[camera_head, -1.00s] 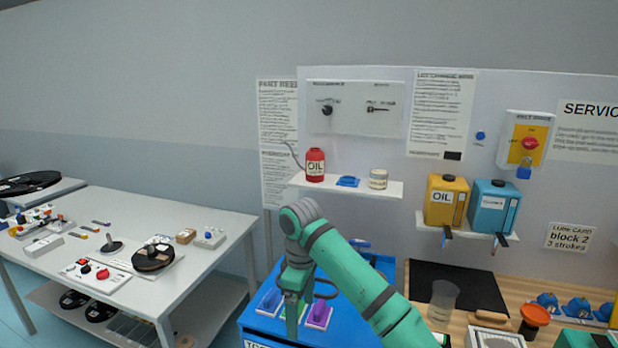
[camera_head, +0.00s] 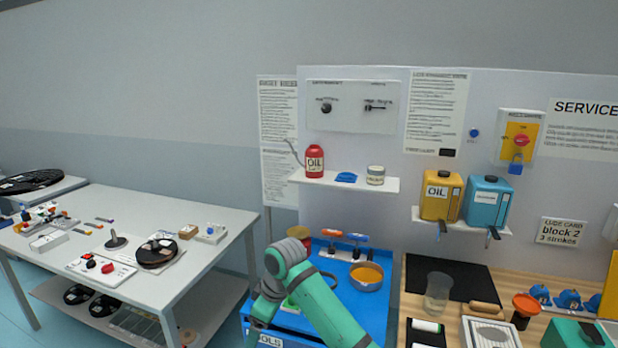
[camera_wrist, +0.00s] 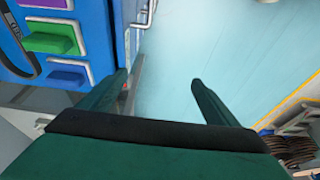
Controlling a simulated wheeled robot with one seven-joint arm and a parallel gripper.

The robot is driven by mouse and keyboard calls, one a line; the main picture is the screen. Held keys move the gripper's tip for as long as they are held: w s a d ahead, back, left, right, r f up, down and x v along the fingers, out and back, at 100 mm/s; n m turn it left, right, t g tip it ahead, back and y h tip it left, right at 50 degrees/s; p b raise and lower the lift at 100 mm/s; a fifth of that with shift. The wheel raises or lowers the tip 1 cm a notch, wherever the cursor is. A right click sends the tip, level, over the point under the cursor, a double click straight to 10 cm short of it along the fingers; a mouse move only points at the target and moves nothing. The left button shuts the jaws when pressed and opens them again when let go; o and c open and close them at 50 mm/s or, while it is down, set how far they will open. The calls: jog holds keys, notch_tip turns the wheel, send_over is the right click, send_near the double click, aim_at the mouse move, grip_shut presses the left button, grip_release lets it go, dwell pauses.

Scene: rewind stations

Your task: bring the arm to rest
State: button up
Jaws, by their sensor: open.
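My arm (camera_head: 310,302), green with grey joints, is folded in front of the blue tool cart (camera_head: 345,325) in the head view. Its gripper end is hidden low in that view. In the wrist view my gripper (camera_wrist: 160,82) shows two dark green fingers spread apart, with nothing between them.
A white table (camera_head: 215,255) with reels and small parts stands at left. A wooden bench (camera_head: 455,290) with a clear cup (camera_head: 438,292) and a black mat is at right. An orange-filled round pan (camera_head: 367,277) sits on the cart. A shelf (camera_head: 350,182) holds a red oil bottle (camera_head: 314,160).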

jog(key=s+a+f+m+t+y, duration=0.35)
jog(key=a+f, duration=0.25)
jog(key=a, duration=0.2)
jog(key=s+a+f+m+t+y, duration=0.3)
jog(key=a+f+y, duration=0.15)
jog(key=a, duration=0.45)
jog(key=s+d+f+m+t+h, duration=0.3)
jog(key=s+d+f+m+h, duration=0.15)
jog(key=s+d, duration=0.6)
jog(key=s+d+f+m+t+h, duration=0.45)
jog(key=s+d+f, duration=0.2)
jog(key=s, duration=0.75)
jog(key=s+d+r, duration=0.3)
jog(key=s+d, duration=0.1)
jog(key=s, duration=0.2)
jog(key=s+d+r+h, duration=0.1)
jog(key=s+d+r, duration=0.2)
jog(key=s+d, duration=0.1)
jog(key=s+d+r+n+h, duration=0.1)
jog(key=s+d+r, duration=0.2)
jog(key=s, duration=0.4)
jog(key=shift+s+d+r, duration=0.3)
jog(key=shift+s+d, duration=0.05)
jog(key=shift+d, duration=0.2)
